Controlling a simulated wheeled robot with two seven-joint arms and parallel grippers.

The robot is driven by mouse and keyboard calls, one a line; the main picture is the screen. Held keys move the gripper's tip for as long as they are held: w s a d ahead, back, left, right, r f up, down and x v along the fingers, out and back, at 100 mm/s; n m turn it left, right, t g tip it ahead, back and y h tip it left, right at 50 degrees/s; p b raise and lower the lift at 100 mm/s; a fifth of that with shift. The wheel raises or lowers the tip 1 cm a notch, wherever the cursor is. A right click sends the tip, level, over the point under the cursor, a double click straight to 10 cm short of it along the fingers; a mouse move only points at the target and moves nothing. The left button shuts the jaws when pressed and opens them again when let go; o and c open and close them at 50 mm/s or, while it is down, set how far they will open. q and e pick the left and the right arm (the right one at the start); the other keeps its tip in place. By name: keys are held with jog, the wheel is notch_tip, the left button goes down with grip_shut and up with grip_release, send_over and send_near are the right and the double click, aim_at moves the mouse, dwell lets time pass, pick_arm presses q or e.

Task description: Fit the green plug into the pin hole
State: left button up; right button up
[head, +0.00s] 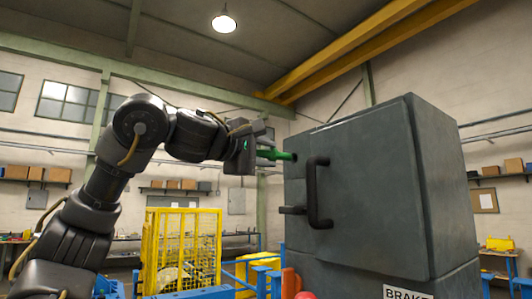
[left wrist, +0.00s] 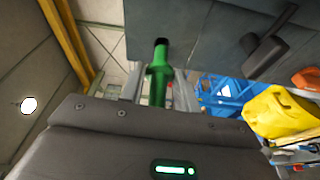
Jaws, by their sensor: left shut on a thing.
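The green plug (head: 279,155) has a dark tip and is held roughly level, tip to the right, beside the left edge of the grey cabinet (head: 370,190). I cannot tell whether the tip touches the cabinet. In the left wrist view the plug (left wrist: 158,78) stands out between the fingers with its dark tip foremost. My left gripper (head: 267,155) is shut on the plug's rear part, and its fingers also show in the left wrist view (left wrist: 158,92). The pin hole cannot be made out in either view. My right gripper is not in view.
A black handle (head: 318,193) sticks out from the cabinet front, right of the plug. A label reading "BRAKE" (head: 406,292) is low on it. A yellow mesh cage (head: 182,245) stands behind at lower left. A yellow object (left wrist: 275,112) lies at right in the wrist view.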

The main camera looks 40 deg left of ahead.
aim_at(288, 157)
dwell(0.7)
pick_arm(q)
jog(key=shift+w+d+p, duration=0.15)
jog(key=shift+w+p, duration=0.2)
jog(key=shift+w, duration=0.2)
jog(key=shift+w+d+p, duration=0.15)
jog(key=shift+w+p, duration=0.2)
jog(key=shift+w, duration=0.15)
jog(key=shift+w+d, duration=0.3)
jog(key=shift+w, duration=0.6)
jog(key=shift+w+d, duration=0.25)
jog(key=shift+w, duration=0.65)
jog(key=o, duration=1.1)
jog(key=shift+f, duration=0.1)
jog(key=shift+s+d+b, duration=0.1)
jog(key=shift+s+b, duration=0.15)
jog(key=shift+b, duration=0.15)
jog(key=s+b, duration=0.4)
jog(key=s, duration=0.6)
jog(key=shift+s+a+b, duration=0.15)
jog(key=shift+a+b, duration=0.05)
jog(key=shift+b, duration=0.2)
